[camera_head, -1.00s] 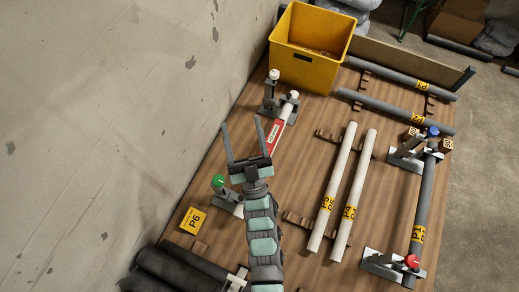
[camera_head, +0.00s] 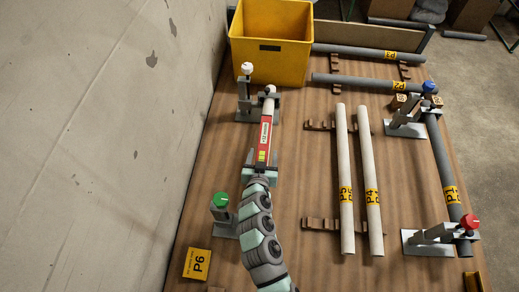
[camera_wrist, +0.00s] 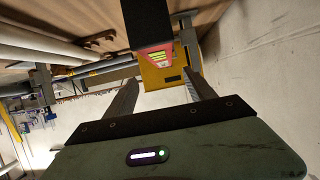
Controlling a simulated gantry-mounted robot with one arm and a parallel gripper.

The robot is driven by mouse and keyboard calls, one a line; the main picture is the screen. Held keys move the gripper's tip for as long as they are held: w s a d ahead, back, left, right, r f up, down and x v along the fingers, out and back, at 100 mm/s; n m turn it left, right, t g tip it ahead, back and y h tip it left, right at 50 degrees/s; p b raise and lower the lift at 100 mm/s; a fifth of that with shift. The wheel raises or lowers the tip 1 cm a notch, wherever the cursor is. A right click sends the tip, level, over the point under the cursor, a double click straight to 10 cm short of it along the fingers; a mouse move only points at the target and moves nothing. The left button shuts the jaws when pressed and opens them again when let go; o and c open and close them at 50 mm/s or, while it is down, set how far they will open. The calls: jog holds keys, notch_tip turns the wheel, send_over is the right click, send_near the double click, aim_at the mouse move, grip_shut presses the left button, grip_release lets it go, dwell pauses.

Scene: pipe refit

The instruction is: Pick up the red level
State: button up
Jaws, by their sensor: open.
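The red level (camera_head: 265,136) has a white label, a yellow patch and a dark near end. In the head view it lies lengthwise, below the yellow bin and just in front of a short white-capped pipe piece (camera_head: 270,90). My gripper (camera_head: 262,158) is at its near end with the fingers apart. In the wrist view the level (camera_wrist: 156,57) shows its red end with yellow markings, lined up with the gap between my open fingers (camera_wrist: 160,88). I cannot tell whether the fingers touch it. The rest of the level is hidden there by its dark part.
The yellow bin (camera_head: 271,45) stands at the back. A green-knobbed clamp (camera_head: 222,212) is left of my arm, and a white-knobbed clamp (camera_head: 246,92) stands beyond. Pale pipes P5 (camera_head: 344,180) and P4 (camera_head: 370,180) lie to the right. A concrete wall (camera_head: 100,130) borders the left.

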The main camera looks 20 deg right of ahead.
aim_at(264, 141)
jog(key=x, duration=0.5)
jog(key=shift+w+f, duration=0.2)
jog(key=shift+w, duration=0.05)
jog(key=shift+b+x, duration=0.65)
jog(key=shift+x, duration=1.65)
jog(key=shift+a+f, duration=0.1)
jog(key=shift+a, duration=0.05)
grip_shut()
